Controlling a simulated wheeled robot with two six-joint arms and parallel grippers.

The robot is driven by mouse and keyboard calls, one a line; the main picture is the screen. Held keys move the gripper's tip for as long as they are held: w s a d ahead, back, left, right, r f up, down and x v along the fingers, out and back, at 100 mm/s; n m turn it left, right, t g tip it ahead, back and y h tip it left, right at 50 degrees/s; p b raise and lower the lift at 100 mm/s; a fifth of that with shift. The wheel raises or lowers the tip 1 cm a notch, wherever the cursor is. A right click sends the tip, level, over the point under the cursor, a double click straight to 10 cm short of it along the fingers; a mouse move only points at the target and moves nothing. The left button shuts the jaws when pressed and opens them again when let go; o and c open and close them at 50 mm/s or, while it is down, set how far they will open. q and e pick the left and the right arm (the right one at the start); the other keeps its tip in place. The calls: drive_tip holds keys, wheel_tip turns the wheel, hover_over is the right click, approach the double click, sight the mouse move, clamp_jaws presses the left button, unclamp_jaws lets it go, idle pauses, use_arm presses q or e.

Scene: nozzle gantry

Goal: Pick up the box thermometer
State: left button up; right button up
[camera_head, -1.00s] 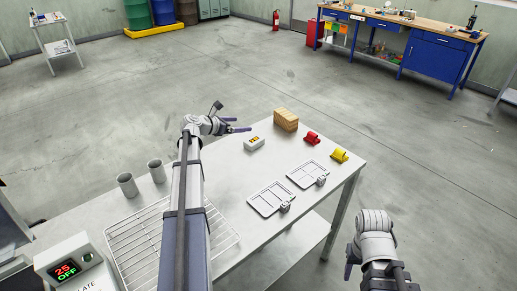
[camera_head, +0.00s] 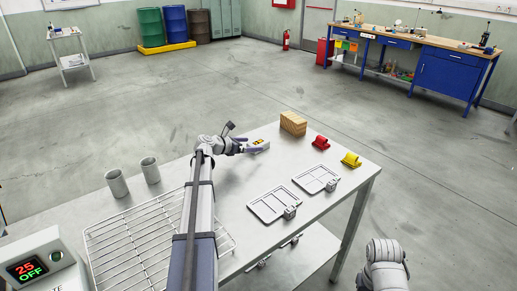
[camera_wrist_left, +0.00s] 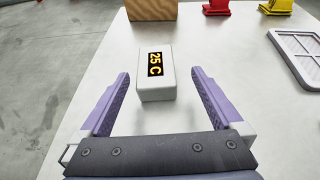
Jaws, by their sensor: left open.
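The box thermometer (camera_wrist_left: 155,76) is a small white box with a dark display reading "25 C" in yellow. It stands on the white table. In the head view the thermometer (camera_head: 259,143) is partly hidden behind my left gripper (camera_head: 250,146). In the left wrist view my left gripper (camera_wrist_left: 158,100) is open, with its purple fingers apart. The thermometer lies just ahead of and between the finger lines, with its near end about level with the fingertips. Nothing is held. My right arm shows at the lower right of the head view, but its fingers are out of sight.
A wooden block (camera_head: 293,123) stands beyond the thermometer. A red part (camera_head: 321,142) and a yellow part (camera_head: 351,160) sit to the right. Two grey trays (camera_head: 274,204) (camera_head: 317,179), two grey cups (camera_head: 117,184) (camera_head: 150,170) and a wire rack (camera_head: 120,245) are on the table.

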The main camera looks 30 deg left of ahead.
sight(254, 144)
use_arm(q)
drive_tip(key=shift+a+b+x, duration=0.15)
drive_tip(key=shift+b+x, duration=0.45)
drive_tip(key=shift+x, duration=0.9)
drive_tip(key=shift+a+b+x, duration=0.15)
drive_tip(key=shift+b+x, duration=0.4)
drive_tip(key=shift+x, duration=0.9)
drive_tip(key=shift+f, duration=0.1)
drive_tip(key=shift+c, duration=0.5)
clamp_jaws()
